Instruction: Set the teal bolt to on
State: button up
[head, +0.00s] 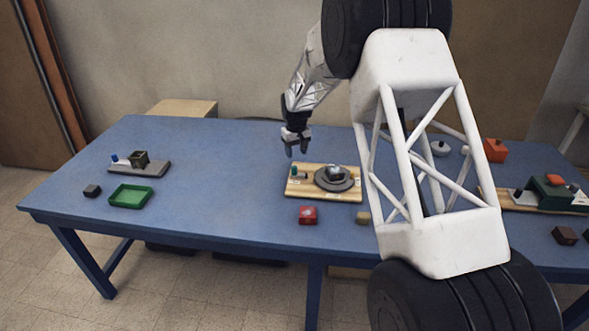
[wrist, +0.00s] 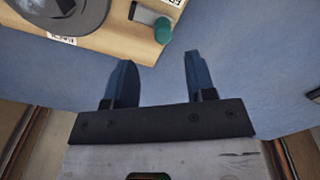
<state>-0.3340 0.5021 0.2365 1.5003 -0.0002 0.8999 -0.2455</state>
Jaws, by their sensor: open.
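The teal bolt (head: 294,170) stands near the left end of a wooden board (head: 312,197) on the blue table. In the wrist view the teal knob (wrist: 163,30) sits at the end of a short grey metal piece (wrist: 144,14), near the board's edge. Small white labels lie beside it, but I cannot read them. My gripper (head: 297,150) is open and empty above the table, just behind the board's left end. In the wrist view its two fingers (wrist: 158,75) are apart, with the knob beyond the tips and not between them.
A grey round base with a shiny dome (head: 335,173) shares the board, right of the bolt. A red block (head: 308,215) lies in front. A green tray (head: 130,196) and a grey board (head: 150,170) are at left. My white arm link hides part of the right side.

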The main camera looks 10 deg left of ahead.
aim_at(294, 167)
jog(key=shift+w+a+f, duration=0.25)
jog(key=shift+a+f, duration=0.1)
jog(key=shift+f, duration=0.1)
jog(key=shift+f, duration=0.1)
jog(key=shift+f, duration=3.8)
grip_shut()
